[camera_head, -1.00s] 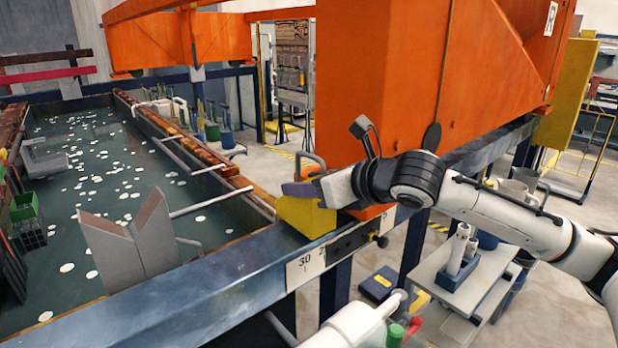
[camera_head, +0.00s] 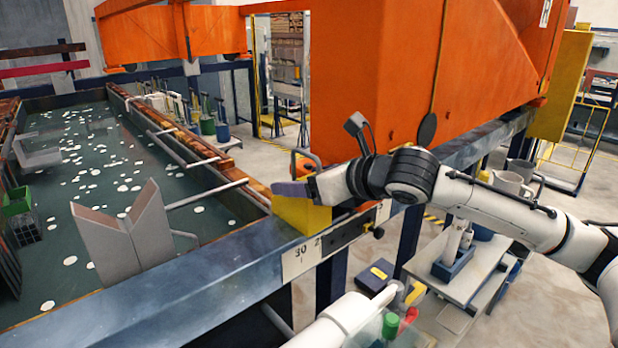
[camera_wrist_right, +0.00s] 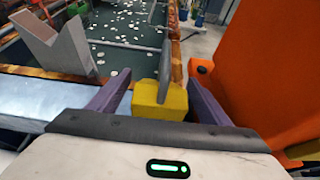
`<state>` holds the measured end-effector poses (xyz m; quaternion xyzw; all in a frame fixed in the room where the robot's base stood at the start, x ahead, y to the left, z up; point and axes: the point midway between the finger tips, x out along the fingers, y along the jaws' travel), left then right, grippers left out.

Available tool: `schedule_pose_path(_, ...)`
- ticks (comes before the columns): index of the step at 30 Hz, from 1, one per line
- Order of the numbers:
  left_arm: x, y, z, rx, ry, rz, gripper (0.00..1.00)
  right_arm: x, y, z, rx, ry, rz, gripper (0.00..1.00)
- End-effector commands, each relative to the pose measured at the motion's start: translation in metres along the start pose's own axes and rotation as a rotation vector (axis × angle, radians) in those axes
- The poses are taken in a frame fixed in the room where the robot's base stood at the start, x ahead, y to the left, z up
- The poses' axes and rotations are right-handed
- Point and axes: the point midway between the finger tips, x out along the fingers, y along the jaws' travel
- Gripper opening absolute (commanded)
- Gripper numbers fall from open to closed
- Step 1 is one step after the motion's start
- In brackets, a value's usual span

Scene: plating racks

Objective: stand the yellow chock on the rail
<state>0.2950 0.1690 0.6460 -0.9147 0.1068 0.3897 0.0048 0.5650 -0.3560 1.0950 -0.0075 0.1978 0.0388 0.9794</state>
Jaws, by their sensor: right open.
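The yellow chock (camera_head: 300,216) sits on the blue steel rail (camera_head: 215,268), beside the orange machine. In the right wrist view the chock (camera_wrist_right: 160,103) lies between the two purple fingers, with a grey handle rising from it. My right gripper (camera_wrist_right: 158,98) is open, with a finger on each side of the chock and a gap showing at each side. In the head view my right gripper (camera_head: 292,190) is at the top of the chock and partly hides it. The left gripper cannot be made out.
The large orange machine (camera_head: 375,80) stands close to the right of the chock. A tank of dark liquid (camera_head: 100,190) lies to the left, with a grey V-shaped bracket (camera_head: 125,235) at its near edge. A number plate (camera_head: 301,258) is on the rail's side.

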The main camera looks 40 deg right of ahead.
Motion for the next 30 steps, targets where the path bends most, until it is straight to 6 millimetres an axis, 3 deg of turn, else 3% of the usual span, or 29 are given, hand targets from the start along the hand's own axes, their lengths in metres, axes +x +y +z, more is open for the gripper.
schedule_pose_path(18,0.025,0.0,0.022,0.008,-0.002,0.004,0.0,-0.042,-0.005,-0.001,-0.008,-0.011,-0.008,0.72)
schedule_pose_path(24,0.033,0.005,0.022,0.014,0.01,0.015,0.0,-0.051,-0.001,-0.002,-0.009,-0.005,-0.005,0.72)
schedule_pose_path(30,0.032,0.007,0.02,0.015,0.008,0.018,0.0,-0.073,0.001,0.004,-0.007,-0.012,0.0,0.72)
